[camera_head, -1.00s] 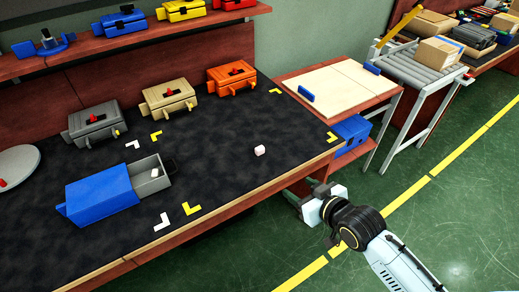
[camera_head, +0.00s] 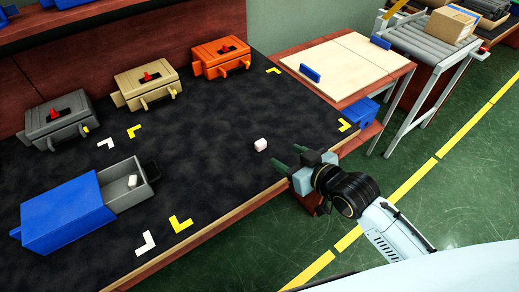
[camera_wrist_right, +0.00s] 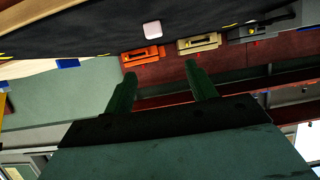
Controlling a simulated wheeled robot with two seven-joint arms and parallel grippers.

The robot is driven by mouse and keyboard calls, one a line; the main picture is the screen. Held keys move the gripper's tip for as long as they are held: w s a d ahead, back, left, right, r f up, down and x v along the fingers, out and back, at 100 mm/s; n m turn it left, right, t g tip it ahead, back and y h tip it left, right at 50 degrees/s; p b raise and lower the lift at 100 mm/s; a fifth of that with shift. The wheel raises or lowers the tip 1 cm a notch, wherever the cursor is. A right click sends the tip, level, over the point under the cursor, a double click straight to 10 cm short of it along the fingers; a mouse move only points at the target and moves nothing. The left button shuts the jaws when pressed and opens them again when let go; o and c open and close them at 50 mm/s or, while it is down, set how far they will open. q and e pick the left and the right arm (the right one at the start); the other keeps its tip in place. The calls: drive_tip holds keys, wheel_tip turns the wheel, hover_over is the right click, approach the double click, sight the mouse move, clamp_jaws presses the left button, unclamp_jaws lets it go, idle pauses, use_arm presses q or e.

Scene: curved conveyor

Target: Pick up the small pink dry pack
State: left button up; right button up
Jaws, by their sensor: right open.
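The small pink dry pack (camera_head: 260,144) is a pale pink block on the dark tabletop (camera_head: 215,185), near the table's front right part. It also shows in the right wrist view (camera_wrist_right: 153,30), beyond the fingertips. My right gripper (camera_head: 287,159) is open and empty, just right of the pack and close to the table's front edge. Its two green fingers (camera_wrist_right: 158,80) stand apart in the wrist view, with nothing between them. My left gripper is not in view.
An open blue box (camera_head: 65,210) with a grey drawer (camera_head: 125,193) holding a small white block stands at left. Grey (camera_head: 57,122), tan (camera_head: 146,87) and orange (camera_head: 220,56) boxes line the back. Tabletop around the pack is clear.

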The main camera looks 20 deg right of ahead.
wheel_tip(320, 180, down, 2)
drive_tip(key=b, duration=0.3)
approach(263, 145)
drive_tip(key=x, duration=0.4)
drive_tip(key=shift+a, duration=0.4)
drive_tip(key=shift+w+a+f, duration=0.15)
drive_tip(key=shift+w+a, duration=0.05)
drive_tip(key=shift+w, duration=0.35)
drive_tip(key=x, duration=0.1)
drive_tip(key=b+x, duration=0.2)
drive_tip(key=x, duration=0.1)
drive_tip(key=shift+w+d+f, duration=0.1)
drive_tip(key=shift+d+f, duration=0.05)
drive_tip(key=shift+d, duration=0.2)
drive_tip(key=shift+w+a+f+b, duration=0.1)
drive_tip(key=shift+w+a+b, duration=0.1)
drive_tip(key=shift+w+b, duration=0.2)
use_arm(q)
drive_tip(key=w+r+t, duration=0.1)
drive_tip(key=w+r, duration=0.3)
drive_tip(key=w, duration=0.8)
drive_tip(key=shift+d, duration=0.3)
use_arm(e)
drive_tip(key=c, duration=1)
